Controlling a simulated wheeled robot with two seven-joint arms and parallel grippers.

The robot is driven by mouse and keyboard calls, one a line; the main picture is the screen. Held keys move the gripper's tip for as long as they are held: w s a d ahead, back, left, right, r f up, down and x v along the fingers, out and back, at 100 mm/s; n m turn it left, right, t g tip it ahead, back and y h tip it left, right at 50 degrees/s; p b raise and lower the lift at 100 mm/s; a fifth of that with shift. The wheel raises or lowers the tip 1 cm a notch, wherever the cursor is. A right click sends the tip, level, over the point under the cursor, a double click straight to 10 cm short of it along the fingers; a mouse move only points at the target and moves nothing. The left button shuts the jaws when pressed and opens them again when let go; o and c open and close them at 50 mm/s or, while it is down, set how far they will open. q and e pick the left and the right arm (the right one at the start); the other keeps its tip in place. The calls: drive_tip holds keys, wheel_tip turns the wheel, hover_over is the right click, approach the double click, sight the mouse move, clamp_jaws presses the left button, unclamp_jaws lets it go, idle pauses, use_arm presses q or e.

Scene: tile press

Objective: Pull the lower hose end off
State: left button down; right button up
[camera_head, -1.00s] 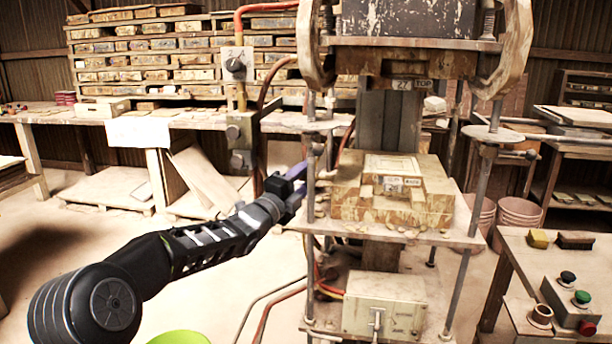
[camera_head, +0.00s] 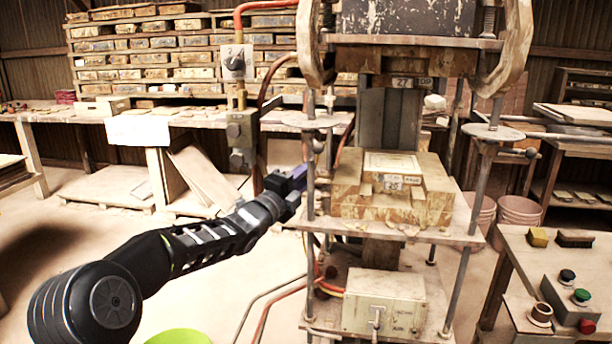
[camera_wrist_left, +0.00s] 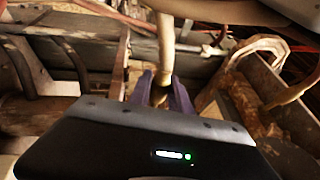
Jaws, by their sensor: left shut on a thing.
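My left gripper (camera_head: 301,176) reaches in from the left to the left side of the press, beside the front left rod and level with the lower mould block (camera_head: 350,208). In the left wrist view, its two purple fingers (camera_wrist_left: 163,88) are shut on a tan hose (camera_wrist_left: 167,38), which runs up from between them. The fingers and wrist body hide the gripped end, so I cannot tell whether it still sits on its fitting. In the head view the press rod and the gripper hide the hose end. My right gripper is not in view.
The upper mould (camera_head: 400,64) hangs above the lower block. Press rods (camera_head: 311,215) stand close to my left gripper. A valve post (camera_head: 240,130) stands behind it. A grey control box (camera_head: 385,303) sits below the press table (camera_head: 440,234). A button panel (camera_head: 568,305) is at right.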

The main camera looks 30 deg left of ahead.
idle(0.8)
use_arm(q)
drive_tip(key=a, duration=0.1)
drive_tip(key=s+a, duration=0.1)
drive_tip(key=a, duration=0.1)
drive_tip(key=shift+a, duration=0.2)
drive_tip(key=c, duration=1.2)
unclamp_jaws()
drive_tip(key=shift+a, duration=0.1)
drive_tip(key=shift+c, duration=0.2)
drive_tip(key=shift+o, duration=0.2)
drive_tip(key=shift+s, duration=0.1)
